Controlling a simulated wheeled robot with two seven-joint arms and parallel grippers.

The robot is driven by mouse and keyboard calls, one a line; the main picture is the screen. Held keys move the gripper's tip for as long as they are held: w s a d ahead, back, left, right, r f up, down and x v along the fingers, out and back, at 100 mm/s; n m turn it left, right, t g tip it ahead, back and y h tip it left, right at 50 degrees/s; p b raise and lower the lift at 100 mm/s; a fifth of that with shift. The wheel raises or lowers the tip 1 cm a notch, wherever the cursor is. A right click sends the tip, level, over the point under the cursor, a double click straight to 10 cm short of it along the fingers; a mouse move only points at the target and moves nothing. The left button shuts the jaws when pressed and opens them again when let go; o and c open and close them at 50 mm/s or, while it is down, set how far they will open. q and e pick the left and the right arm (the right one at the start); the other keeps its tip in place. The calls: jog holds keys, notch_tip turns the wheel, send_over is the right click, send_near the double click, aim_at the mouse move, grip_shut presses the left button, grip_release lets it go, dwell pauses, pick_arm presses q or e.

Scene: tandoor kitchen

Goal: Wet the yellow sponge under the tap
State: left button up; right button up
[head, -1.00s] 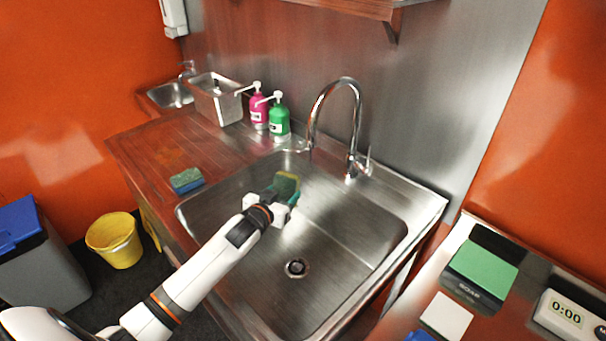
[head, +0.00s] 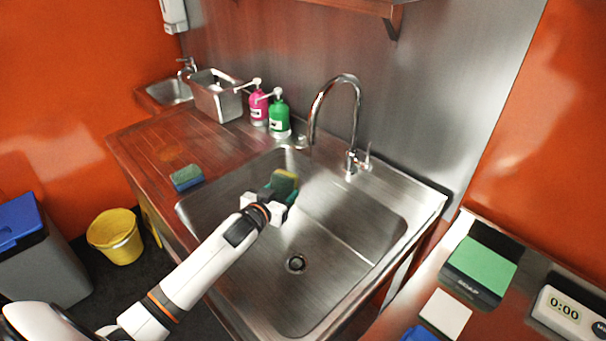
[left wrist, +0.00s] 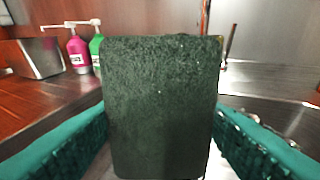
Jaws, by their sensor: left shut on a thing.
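My left gripper (head: 272,205) is shut on the yellow sponge (head: 286,181), which has a dark green scouring side. It holds the sponge over the sink basin (head: 335,240), left of the tap (head: 352,130). In the left wrist view, the sponge's dark green face (left wrist: 160,110) fills the middle between two teal fingers. The tap's spout end is above and to the right of the sponge in the head view. No water stream shows. My right gripper is not in view.
A blue and green sponge (head: 187,178) lies on the drainboard (head: 165,150). Pink (head: 259,108) and green (head: 279,119) pump bottles stand behind the basin, beside a steel container (head: 215,97). A counter with a green-topped box (head: 482,265) is at right.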

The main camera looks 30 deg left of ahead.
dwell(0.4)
pick_arm(q)
jog(key=s+r+p, duration=0.2)
jog(key=p, duration=0.1)
jog(key=s+a+r+p, duration=0.1)
jog(key=p, duration=0.1)
jog(key=shift+s+r, duration=0.2)
jog(key=shift+s, duration=0.05)
jog(key=shift+s+a+r+p, duration=0.1)
jog(key=shift+s+r+p, duration=0.25)
jog(key=shift+s+p, duration=0.3)
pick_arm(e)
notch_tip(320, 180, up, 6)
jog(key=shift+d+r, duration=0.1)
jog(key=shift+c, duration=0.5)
